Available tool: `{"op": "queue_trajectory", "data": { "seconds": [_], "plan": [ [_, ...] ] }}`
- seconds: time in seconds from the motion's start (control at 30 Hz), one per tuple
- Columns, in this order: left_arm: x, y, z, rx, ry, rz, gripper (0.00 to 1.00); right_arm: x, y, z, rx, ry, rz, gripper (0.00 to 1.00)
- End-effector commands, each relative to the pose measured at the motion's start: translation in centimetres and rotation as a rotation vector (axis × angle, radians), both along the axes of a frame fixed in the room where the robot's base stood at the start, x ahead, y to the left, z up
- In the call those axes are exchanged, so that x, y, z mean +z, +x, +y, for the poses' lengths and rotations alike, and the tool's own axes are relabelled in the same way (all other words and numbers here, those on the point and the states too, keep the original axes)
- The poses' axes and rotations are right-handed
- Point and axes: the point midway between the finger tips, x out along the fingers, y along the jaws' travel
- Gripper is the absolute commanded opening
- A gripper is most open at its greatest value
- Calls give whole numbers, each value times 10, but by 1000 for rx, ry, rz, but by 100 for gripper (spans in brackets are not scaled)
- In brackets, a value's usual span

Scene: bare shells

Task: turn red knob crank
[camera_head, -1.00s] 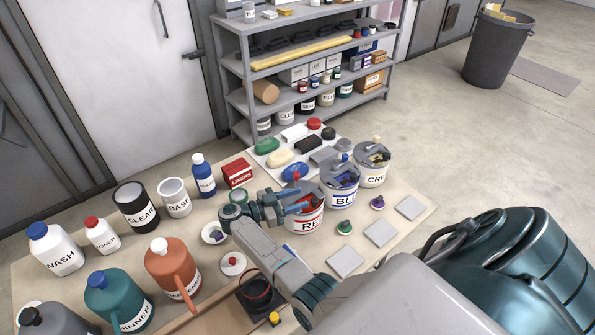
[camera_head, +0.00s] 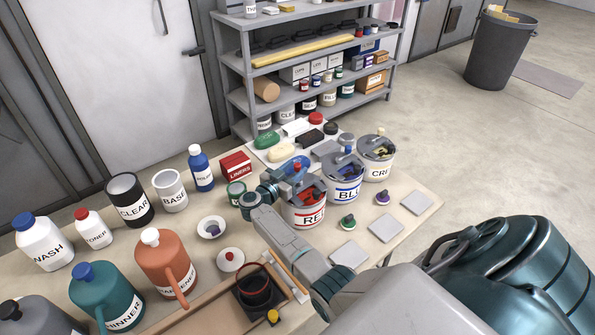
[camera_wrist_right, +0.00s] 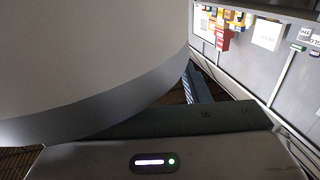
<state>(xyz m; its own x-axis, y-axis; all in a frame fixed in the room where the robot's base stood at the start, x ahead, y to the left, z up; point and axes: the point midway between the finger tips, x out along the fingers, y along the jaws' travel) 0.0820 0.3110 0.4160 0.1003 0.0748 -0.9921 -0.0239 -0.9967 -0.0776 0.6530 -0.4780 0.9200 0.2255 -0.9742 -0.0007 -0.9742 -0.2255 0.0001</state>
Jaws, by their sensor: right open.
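The can with a red-lettered label (camera_head: 303,214) stands on the table, with a grey crank lid on top. A small red knob (camera_head: 297,167) shows at the top of its crank. My right gripper (camera_head: 291,177) is open at the can's upper left, its fingers close to the knob. I cannot tell whether they touch it or are around it. In the right wrist view, a large pale curved surface fills the upper left and a dark finger (camera_wrist_right: 198,88) shows beside it. My left gripper is not in view.
A can with a blue label (camera_head: 343,188) and another marked CRI (camera_head: 376,166) stand close to the right. The red liners box (camera_head: 236,167) and a small green-labelled tin (camera_head: 236,192) are behind and left of my gripper. Bottles and jugs fill the left side.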

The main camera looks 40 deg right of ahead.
Motion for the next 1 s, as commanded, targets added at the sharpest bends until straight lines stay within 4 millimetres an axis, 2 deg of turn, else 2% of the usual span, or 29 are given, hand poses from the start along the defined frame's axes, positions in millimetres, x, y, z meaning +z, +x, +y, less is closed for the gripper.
{"op": "queue_trajectory", "data": {
  "seconds": [0.03,0.2,0.47,0.5,0.7,1.0],
  "plan": [
    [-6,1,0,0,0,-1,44,-2,1,-7,-1,-2,0,42],
    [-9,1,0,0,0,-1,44,-1,4,-18,0,0,0,42],
    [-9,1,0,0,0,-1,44,0,5,-19,0,1,0,42],
    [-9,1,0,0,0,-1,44,0,4,-19,0,1,0,40],
    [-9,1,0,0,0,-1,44,0,4,-19,0,0,0,1],
    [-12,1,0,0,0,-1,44,-1,4,-20,-29,1,0,0]
  ]
}}
